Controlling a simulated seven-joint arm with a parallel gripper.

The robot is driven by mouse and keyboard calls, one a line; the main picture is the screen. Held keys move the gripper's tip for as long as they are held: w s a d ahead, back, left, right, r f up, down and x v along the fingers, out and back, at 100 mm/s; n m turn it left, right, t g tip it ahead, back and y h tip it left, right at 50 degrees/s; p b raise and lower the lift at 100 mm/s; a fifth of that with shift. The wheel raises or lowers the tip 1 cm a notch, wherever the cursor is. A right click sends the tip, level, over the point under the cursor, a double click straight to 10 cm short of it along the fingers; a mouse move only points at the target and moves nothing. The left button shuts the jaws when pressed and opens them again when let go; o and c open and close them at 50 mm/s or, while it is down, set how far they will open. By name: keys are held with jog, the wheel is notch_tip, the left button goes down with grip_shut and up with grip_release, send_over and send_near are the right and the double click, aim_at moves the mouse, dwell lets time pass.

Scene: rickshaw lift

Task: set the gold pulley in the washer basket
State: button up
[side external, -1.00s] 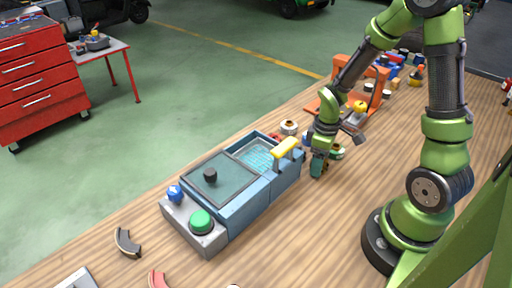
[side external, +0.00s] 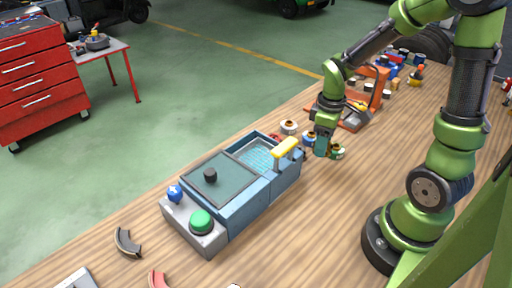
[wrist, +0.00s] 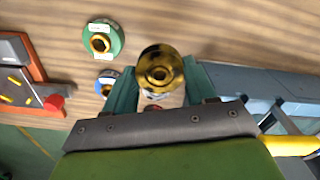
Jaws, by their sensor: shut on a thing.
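The gold pulley (wrist: 160,70) is between the teal fingers of my gripper (wrist: 158,92) in the wrist view, and the jaws are shut on it. In the side view my gripper (side external: 321,152) points down just to the right of the blue parts washer (side external: 246,203); the pulley cannot be made out there. The washer basket (side external: 262,157) is the light teal mesh in the open far part of the washer, beside a yellow handle (side external: 286,147). The washer's side also shows at the right of the wrist view (wrist: 255,82).
A green pulley (side external: 338,151) and a blue one (side external: 309,139) stand close to my gripper. A cream pulley (side external: 289,127) is behind the washer. An orange press (side external: 340,113) stands farther back. A dark lid with a knob (side external: 210,175) covers the washer's near part.

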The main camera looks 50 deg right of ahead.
notch_tip(320, 180, up, 12)
jog(key=n, duration=0.6)
send_over(260, 160)
notch_tip(260, 160, down, 5)
jog(key=shift+f, duration=3.3)
jog(key=shift+s+f, duration=0.1)
jog(key=shift+f, duration=0.35)
jog(key=o, duration=1.6)
